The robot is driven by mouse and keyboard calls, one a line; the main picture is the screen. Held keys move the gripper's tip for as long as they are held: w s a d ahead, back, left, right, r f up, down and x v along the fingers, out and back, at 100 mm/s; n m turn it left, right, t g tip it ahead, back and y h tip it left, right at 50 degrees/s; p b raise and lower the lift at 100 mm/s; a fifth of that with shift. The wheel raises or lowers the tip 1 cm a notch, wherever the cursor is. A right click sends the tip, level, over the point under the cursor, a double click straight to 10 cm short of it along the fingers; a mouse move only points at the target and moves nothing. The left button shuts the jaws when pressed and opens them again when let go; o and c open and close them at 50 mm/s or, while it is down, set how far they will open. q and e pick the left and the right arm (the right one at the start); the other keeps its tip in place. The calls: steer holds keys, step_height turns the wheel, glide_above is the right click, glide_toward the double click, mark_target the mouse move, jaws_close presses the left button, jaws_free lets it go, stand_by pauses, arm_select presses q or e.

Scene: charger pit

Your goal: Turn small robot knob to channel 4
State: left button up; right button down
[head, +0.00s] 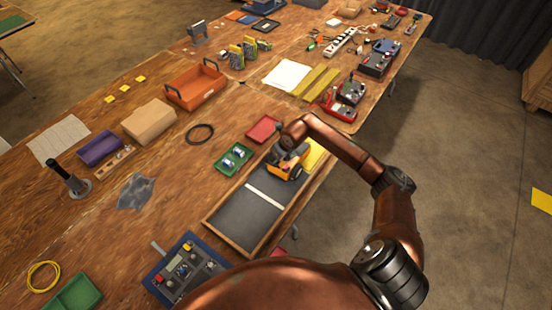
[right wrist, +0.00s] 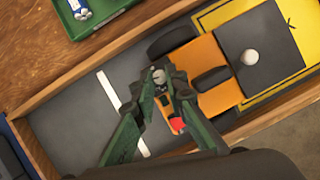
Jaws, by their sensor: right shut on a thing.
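The small robot (head: 285,165) is an orange wheeled vehicle with dark tyres, standing in a shallow wooden-edged dark tray (head: 240,217). In the right wrist view the small robot (right wrist: 215,75) fills the middle, with a dark top plate and a pale ball on it. My right gripper (right wrist: 166,86) has its green fingers closed around the small grey knob (right wrist: 158,76) at one end of the vehicle. A red button (right wrist: 178,124) shows beside the fingers. The knob's pointer and channel marks cannot be read. My left gripper is not in view.
The tray has a white line (head: 265,197) and a yellow zone (head: 316,156). A green tray (head: 222,166) with small cells and a red tray (head: 262,129) lie beside it. A blue control box (head: 172,277) stands at the near end. The tray floor near the box is clear.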

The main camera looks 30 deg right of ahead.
steer(key=c, duration=1.9)
jaws_free()
steer(key=shift+c, duration=0.2)
steer(key=v, duration=0.8)
steer(key=shift+a, duration=0.1)
